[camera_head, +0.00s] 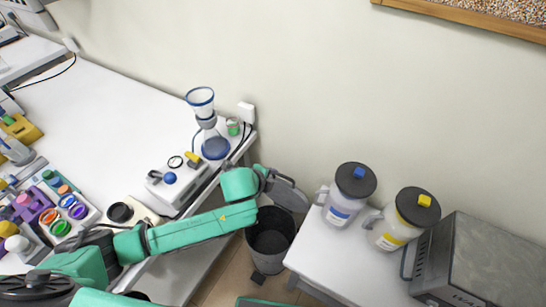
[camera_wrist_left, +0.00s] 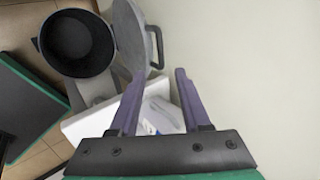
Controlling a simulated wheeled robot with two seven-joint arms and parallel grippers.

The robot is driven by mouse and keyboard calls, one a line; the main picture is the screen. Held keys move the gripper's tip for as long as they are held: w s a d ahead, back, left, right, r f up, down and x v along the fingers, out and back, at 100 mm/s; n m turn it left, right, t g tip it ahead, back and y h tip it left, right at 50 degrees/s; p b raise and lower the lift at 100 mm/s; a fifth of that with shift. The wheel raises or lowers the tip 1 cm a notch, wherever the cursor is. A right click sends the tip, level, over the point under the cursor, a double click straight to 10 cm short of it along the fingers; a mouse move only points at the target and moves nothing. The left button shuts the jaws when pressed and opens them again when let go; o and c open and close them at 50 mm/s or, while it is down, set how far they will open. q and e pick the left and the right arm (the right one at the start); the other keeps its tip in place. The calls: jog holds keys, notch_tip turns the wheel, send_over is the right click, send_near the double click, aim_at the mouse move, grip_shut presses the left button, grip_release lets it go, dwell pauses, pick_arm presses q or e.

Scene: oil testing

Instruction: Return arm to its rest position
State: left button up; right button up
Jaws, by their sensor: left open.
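My left arm (camera_head: 195,233), green with dark joints, reaches from the lower left across the front of the white bench. Its wrist is bent near the bench's right end. My left gripper (camera_head: 268,176) is above the bin area, small and partly hidden in the head view. In the left wrist view, the gripper (camera_wrist_left: 158,78) has its two purple-grey fingers apart, with nothing held between them. Beyond the fingers are a white surface and part of a container with a blue mark. My right gripper is in neither view.
A black bin (camera_head: 270,238) stands on the floor between bench and side table; its grey lid (camera_wrist_left: 132,38) is raised close to my fingers. Two lidded jugs (camera_head: 346,195) (camera_head: 402,219) and a grey box (camera_head: 490,262) stand right. A filter flask (camera_head: 211,130) stands on the bench.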

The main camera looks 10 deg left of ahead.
pick_arm(q)
jog(key=s+d+r+n, duration=0.2)
jog(key=s+n, duration=0.2)
jog(key=n, duration=0.1)
jog(key=s+a+n+g+y, duration=0.3)
jog(key=s+a+n+g, duration=0.1)
jog(key=s+a+n, duration=1.15)
notch_tip(320, 180, down, 26)
jog(key=s+a+g+b, duration=0.1)
jog(key=s+a, duration=0.1)
jog(key=s+a+f+g+b, duration=0.1)
jog(key=s+a+f, duration=0.2)
jog(key=s+f, duration=1.1)
jog(key=shift+s+f, duration=0.2)
jog(key=shift+s, duration=0.7)
jog(key=shift+m, duration=0.25)
